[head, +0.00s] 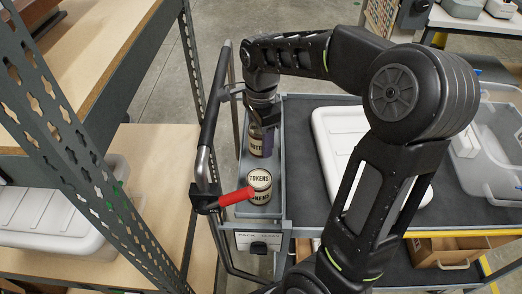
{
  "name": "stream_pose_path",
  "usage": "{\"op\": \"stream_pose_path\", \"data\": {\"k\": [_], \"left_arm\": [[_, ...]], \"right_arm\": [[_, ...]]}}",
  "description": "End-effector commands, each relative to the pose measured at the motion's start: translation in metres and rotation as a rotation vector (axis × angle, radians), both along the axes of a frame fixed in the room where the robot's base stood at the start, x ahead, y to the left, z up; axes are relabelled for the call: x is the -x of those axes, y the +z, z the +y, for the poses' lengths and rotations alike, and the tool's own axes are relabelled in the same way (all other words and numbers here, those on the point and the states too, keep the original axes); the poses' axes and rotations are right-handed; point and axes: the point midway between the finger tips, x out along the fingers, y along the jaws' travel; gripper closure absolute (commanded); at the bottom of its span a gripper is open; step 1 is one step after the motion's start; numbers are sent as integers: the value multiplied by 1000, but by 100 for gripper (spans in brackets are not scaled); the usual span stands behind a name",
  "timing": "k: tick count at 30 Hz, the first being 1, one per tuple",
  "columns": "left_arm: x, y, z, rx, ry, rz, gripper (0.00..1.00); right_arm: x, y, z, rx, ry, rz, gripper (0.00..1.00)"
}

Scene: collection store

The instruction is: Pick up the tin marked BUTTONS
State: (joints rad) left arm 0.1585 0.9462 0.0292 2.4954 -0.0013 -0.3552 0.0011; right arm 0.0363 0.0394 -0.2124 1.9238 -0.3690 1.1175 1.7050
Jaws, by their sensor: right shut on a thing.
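The tin marked BUTTONS (256,146) stands upright in the narrow grey tray (275,211) at the end of the cart. Only part of its label shows, and its top is hidden by my gripper. My right gripper (263,122) reaches down from above and is shut on this tin. I cannot tell whether the tin is clear of the tray floor. A similar cream tin marked TOKENS (260,181) stands in the same tray, nearer to me. My left gripper is out of view.
The cart's push handle (213,110) and a red lever (238,196) border the tray on the left. A white lidded box (330,135) and a clear bin (482,145) sit on the cart top. A metal shelf upright (75,130) stands at left.

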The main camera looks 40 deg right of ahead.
Motion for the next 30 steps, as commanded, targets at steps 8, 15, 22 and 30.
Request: {"op": "stream_pose_path", "data": {"k": [8,15,22,30], "left_arm": [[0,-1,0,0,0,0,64],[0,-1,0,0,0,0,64],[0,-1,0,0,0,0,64],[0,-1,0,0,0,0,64]], "right_arm": [[0,28,1,0,1,-1,100],[0,29,0,0,1,0,100],[0,28,0,0,1,0,100],[0,28,0,0,1,-1,100]]}}
